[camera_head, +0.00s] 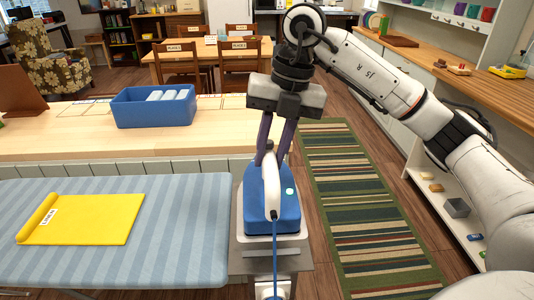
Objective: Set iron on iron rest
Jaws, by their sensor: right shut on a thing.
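A blue and white iron (270,197) is in the middle of the head view, with its cord running toward the near edge. My right gripper (270,160) comes down from above and is shut on the iron's white handle. The iron is over the grey metal iron rest (268,256) at the right end of the ironing board. Most of the rest is hidden beneath the iron, and I cannot tell whether the two touch. The ironing board (185,225) has a blue striped cover. My left gripper is not in view.
A yellow cloth (95,222) with a rolled edge lies on the board's left part. Behind it, a wooden counter (60,140) holds a blue bin (153,112). A striped rug (350,205) lies on the floor at right, beside a shelf unit with small items.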

